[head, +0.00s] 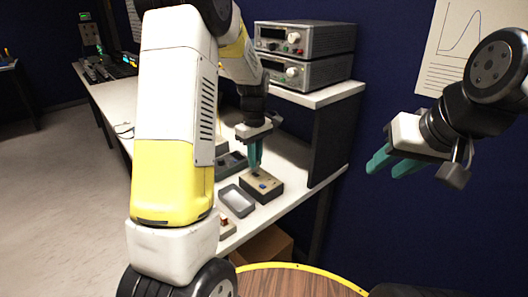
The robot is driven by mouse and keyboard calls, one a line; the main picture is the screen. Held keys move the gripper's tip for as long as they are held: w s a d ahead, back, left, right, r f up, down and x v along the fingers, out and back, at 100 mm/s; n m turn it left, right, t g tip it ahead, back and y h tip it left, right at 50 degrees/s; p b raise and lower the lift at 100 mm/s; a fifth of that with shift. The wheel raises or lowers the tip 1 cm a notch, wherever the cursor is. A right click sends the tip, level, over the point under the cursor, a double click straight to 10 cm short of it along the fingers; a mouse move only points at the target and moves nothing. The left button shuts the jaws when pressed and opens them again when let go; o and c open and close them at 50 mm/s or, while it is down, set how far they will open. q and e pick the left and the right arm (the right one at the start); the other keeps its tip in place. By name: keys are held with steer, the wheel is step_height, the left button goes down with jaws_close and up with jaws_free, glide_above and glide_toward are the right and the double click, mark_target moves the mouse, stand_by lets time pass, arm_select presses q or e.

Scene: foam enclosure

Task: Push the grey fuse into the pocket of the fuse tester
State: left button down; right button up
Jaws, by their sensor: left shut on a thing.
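The fuse tester appears to be the small tan box (268,193) with a dark top and a blue spot, on the white bench. My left gripper (256,170) points down with its teal fingers at the top of this box. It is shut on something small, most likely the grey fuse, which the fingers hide. I cannot tell whether the fuse is in the pocket or only above it. My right gripper (387,167) hangs in the air at the right, away from the bench, open and empty.
A grey open tray (237,201) sits left of the tester. A dark device (232,163) lies behind it, and a small holder with a red part (226,226) is nearer. Two stacked power supplies (305,55) stand on a raised shelf (318,93). My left arm hides part of the bench.

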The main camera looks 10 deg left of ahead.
arm_select(q)
steer(key=shift+f, duration=1.6)
steer(key=c, duration=1.4)
jaws_free()
steer(key=shift+r, duration=3.9)
steer(key=s+r+m+t, duration=0.2)
steer(key=s+r+m, duration=0.1)
steer(key=s, duration=0.5)
steer(key=s+d+r+m+t+h, duration=0.1)
steer(key=s+r+m+t, duration=0.1)
steer(key=s+r+m, duration=0.2)
steer(key=s+d+r+m+t+h, duration=0.1)
steer(key=s+r+m, duration=0.3)
steer(key=s, duration=0.8)
step_height(320, 180, up, 3)
steer(key=shift+s+d+f+t, duration=0.1)
steer(key=shift+s+f+t, duration=0.1)
steer(key=shift+t, duration=0.4)
